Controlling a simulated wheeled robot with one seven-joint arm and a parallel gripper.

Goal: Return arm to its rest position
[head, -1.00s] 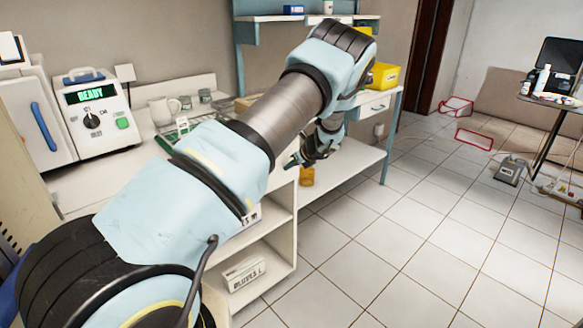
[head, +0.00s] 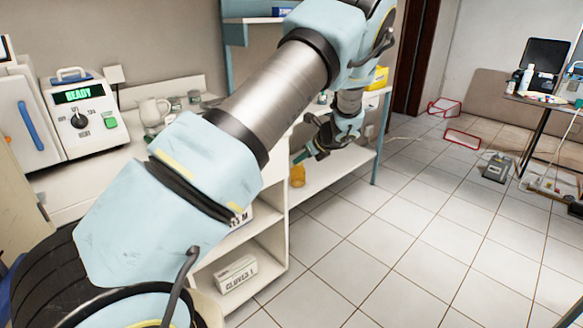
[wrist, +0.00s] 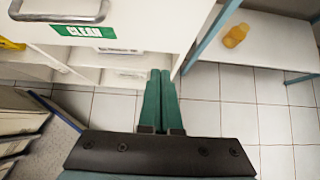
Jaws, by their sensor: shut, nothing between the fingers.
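My arm rises from the lower left of the head view and stretches across the counter toward the upper right. My gripper (head: 308,154) hangs at its end in front of the shelf bench, partly hidden by its own wrist. In the wrist view the two green fingers of my gripper (wrist: 160,92) lie together, shut and empty. They point toward the tiled floor and the front of a white cabinet, with no visible contact.
A drawer marked CLEAN (wrist: 85,31) with a metal handle is close by. An orange bottle (head: 298,175) stands on the lower shelf (head: 340,168). A steriliser reading READY (head: 80,110) sits on the counter.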

